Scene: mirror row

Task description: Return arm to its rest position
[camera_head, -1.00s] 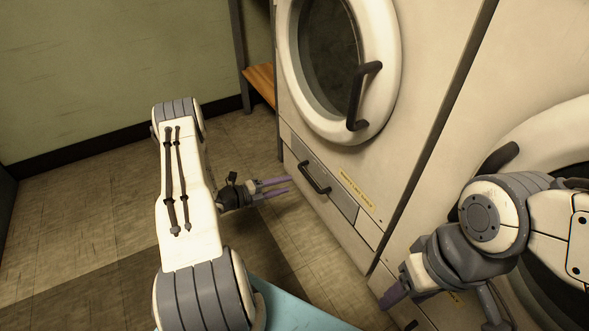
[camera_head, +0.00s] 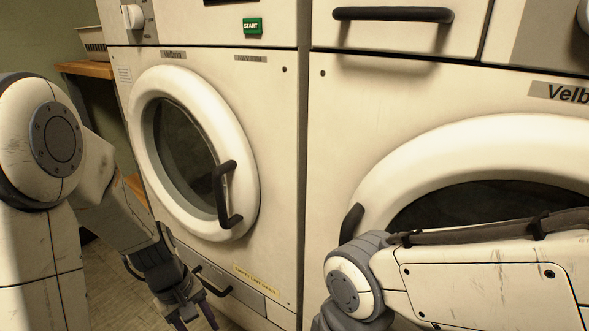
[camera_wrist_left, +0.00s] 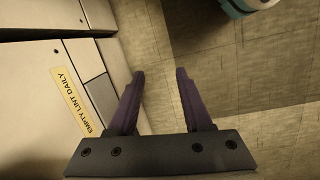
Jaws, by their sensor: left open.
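My left arm (camera_head: 125,215) reaches down from the left in the head view, in front of the left machine. My left gripper (camera_head: 196,322) hangs at the bottom edge, below and left of the round door, with its fingers pointing down. In the left wrist view my left gripper (camera_wrist_left: 160,72) shows two purple fingers spread apart with nothing between them. My right arm (camera_head: 470,270) lies across the lower right of the head view, in front of the right machine. Its gripper is below the frame.
The left machine has a closed round door (camera_head: 245,185) with a dark handle (camera_head: 222,190), a green START button (camera_head: 252,26) and a lower drawer handle (camera_head: 213,280). A lint label (camera_wrist_left: 72,100) shows beside the fingers. Tiled floor (camera_wrist_left: 240,100) lies open to their right.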

